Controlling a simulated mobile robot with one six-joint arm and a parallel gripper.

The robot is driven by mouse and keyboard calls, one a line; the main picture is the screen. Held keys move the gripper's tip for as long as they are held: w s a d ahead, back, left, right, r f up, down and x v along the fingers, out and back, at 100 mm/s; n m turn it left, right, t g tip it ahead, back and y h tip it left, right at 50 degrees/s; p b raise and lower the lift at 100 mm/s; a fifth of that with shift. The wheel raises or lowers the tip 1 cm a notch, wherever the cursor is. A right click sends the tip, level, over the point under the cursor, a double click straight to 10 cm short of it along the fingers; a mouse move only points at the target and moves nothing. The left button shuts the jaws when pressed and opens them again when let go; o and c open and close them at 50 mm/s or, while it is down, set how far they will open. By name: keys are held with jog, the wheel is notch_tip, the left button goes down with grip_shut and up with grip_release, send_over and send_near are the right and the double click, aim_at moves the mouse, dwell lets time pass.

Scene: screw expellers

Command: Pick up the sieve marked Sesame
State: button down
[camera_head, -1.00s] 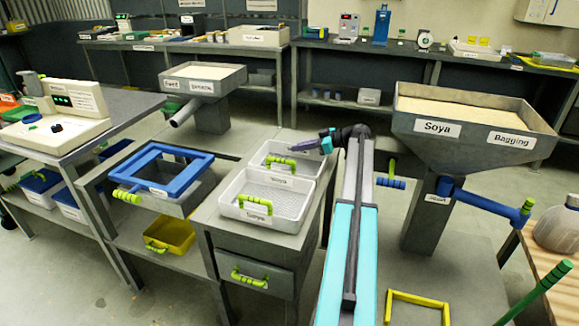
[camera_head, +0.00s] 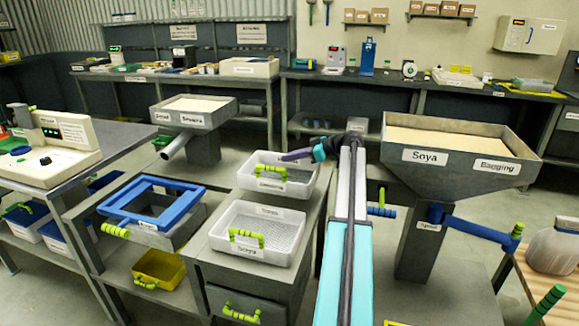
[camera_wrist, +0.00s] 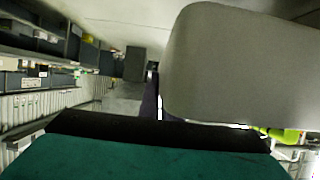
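Two white tray-like sieves with green handles stand on the grey bench. The rear sieve (camera_head: 303,187) has a small label under its handle, too blurred to read. The front sieve (camera_head: 290,254) has a mesh floor and two labels; the near one looks like "Soya", the other is hard to read. My gripper (camera_head: 284,157), with purple fingers, points left beside the rear sieve's far right corner. No sieve is seen lifted. In the wrist view a purple finger (camera_wrist: 149,100) shows beside a large grey shape that I cannot identify. The finger gap is not visible.
A blue frame (camera_head: 116,209) with a green handle lies left of the sieves. The Soya hopper (camera_head: 455,160) stands right of my arm, with a blue bar (camera_head: 478,227) below it. The Sesame hopper (camera_head: 205,120) stands behind left. Floor shows between the benches.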

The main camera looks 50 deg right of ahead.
jog(key=shift+r, duration=0.4)
jog(key=shift+r, duration=0.15)
